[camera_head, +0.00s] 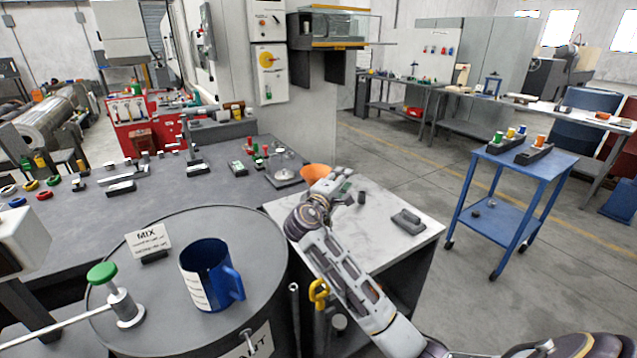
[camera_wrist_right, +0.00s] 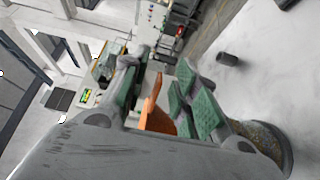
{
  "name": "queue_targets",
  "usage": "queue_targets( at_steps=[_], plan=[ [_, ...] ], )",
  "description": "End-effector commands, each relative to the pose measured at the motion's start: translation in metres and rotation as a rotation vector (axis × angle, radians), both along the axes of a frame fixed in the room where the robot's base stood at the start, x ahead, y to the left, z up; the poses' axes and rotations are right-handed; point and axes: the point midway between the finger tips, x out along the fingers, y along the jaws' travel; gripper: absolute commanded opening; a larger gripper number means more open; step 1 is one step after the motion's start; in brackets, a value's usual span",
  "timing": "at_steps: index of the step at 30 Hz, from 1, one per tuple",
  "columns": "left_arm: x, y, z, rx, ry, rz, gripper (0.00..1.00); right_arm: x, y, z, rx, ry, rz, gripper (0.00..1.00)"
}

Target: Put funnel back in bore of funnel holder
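The orange funnel (camera_head: 316,171) is at the far left edge of the white-topped table, its wide mouth facing up in the head view. My right gripper (camera_head: 331,184) is at the funnel's right side. In the right wrist view the orange wall of the funnel (camera_wrist_right: 157,116) sits between the green finger pads (camera_wrist_right: 165,100), and the fingers look closed on it. Its spout is hidden behind the gripper. I cannot clearly pick out the funnel holder or its bore. A short dark cylinder (camera_head: 361,198) stands on the white top just right of the gripper. My left gripper is not in view.
A blue jug (camera_head: 208,275) and a MIX sign (camera_head: 148,241) stand on the dark barrel lid (camera_head: 185,328), with a green-knobbed valve (camera_head: 103,273) at left. A grey block (camera_head: 408,220) lies on the white tabletop (camera_head: 385,237).

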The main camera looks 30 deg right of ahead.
Motion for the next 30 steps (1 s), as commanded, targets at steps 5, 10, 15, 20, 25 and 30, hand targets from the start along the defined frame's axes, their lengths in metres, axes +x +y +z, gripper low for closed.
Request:
queue_targets(
  at_steps=[5,10,15,20,25,30],
  plan=[
    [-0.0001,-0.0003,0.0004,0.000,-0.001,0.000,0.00,-0.0001,0.0000,0.0001,0.000,0.000,0.000,0.29],
    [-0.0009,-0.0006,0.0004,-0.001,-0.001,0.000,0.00,-0.0002,0.0001,0.0001,0.000,0.000,0.000,0.14],
    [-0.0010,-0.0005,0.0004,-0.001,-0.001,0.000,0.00,-0.0002,0.0001,0.0000,0.000,0.000,0.000,0.00],
    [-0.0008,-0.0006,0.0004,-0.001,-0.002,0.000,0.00,-0.0002,0.0001,0.0002,0.000,0.000,0.000,0.00],
    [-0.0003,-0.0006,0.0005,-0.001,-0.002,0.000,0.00,-0.0002,0.0001,0.0004,0.000,0.000,0.000,0.00],
    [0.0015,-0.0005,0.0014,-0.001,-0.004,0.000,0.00,0.0000,0.0002,0.0062,0.000,-0.001,0.000,0.00]
  ],
)
